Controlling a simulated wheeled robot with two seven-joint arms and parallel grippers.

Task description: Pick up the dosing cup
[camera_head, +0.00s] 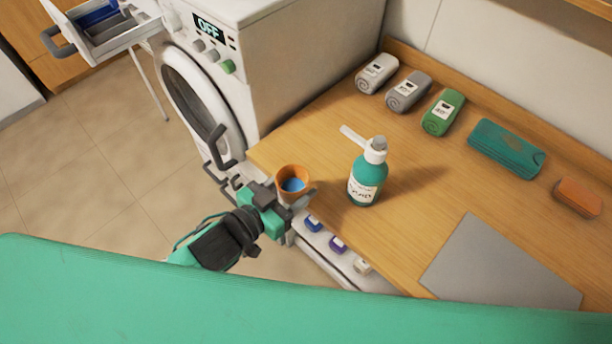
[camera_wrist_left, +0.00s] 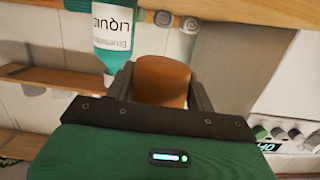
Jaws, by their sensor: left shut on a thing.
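The dosing cup is a small orange cup (camera_head: 292,181) with blue inside, at the left front edge of the wooden counter in the head view. My left gripper (camera_head: 290,199) is shut on it, with the fingers around its near side. In the left wrist view the cup (camera_wrist_left: 161,82) sits between the two dark fingers (camera_wrist_left: 162,90). Whether the cup touches the counter is hard to tell. My right gripper is not in view.
A teal liquid bottle (camera_head: 367,174) with a white pump stands right of the cup. Rolled towels (camera_head: 443,112) lie behind, and a grey mat (camera_head: 500,268) lies at right. A washing machine (camera_head: 250,70) with an open drawer (camera_head: 105,30) is at left.

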